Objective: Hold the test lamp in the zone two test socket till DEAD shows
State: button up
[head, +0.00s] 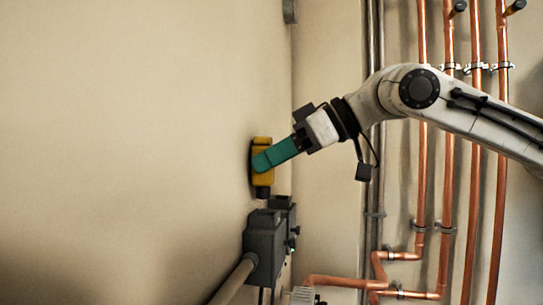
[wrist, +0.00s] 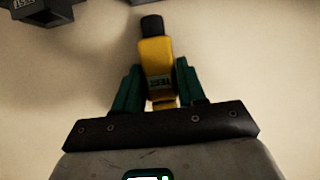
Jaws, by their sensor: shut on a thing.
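The test lamp (head: 262,169) is a yellow body with a black tip, held close to the beige wall. In the head view its black tip points down. The lamp also shows in the wrist view (wrist: 157,65), tip toward the top, with a small dark label that I cannot read surely. My gripper (head: 268,159) has green fingers shut on the lamp, one on each side in the wrist view (wrist: 158,88). A dark grey box (head: 264,245) is on the wall below the lamp, with a second box (head: 285,212) beside it. The tip appears apart from both. I cannot tell which holds the zone two socket.
In the wrist view a dark box with a white-lettered label (wrist: 32,10) is at the top left. A grey pipe (head: 232,280) runs from the lower box. Copper pipes (head: 422,150) stand at the right behind my arm. The wall at left is bare.

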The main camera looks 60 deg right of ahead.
aim_at(273, 181)
jog(key=shift+s+f+b, duration=0.1)
jog(key=shift+f+b, duration=0.35)
jog(key=shift+f, duration=0.35)
jog(key=shift+f+b, duration=0.95)
jog(key=shift+f, duration=0.25)
dwell(0.8)
jog(key=shift+r, duration=0.15)
dwell(1.5)
jog(key=shift+r+p, duration=2)
jog(key=shift+r, duration=0.2)
jog(key=shift+s+d, duration=0.1)
